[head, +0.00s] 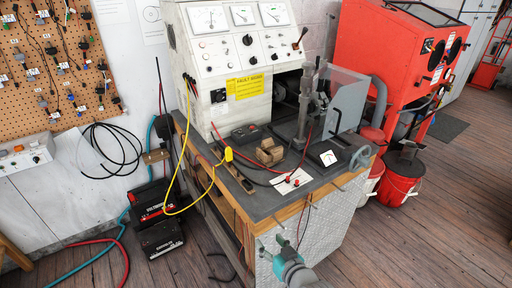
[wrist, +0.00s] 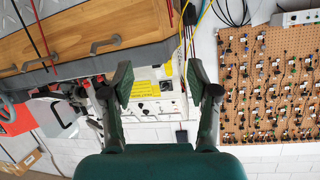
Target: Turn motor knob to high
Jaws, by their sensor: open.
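The grey-white test bench console (head: 212,64) stands at the back of the bench in the head view. Its panel carries several small knobs and switches, including a large black knob (head: 248,40) and a lever (head: 299,40) at the right edge. The labels are too small to read, so I cannot tell which one is the motor knob or its setting. My gripper (wrist: 160,84) is open and empty in the wrist view, its dark fingers spread wide. The console shows upside down between and beyond them. In the head view my gripper is low, in front of the bench and well away from the panel.
The bench top (head: 262,203) holds a clamp stand, a clear guard (head: 349,100), a brown block (head: 270,152) and red and yellow leads. A handwheel (head: 361,157) juts out at right. Batteries (head: 157,215) stand on the floor at left. A red cabinet (head: 385,65) stands at right.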

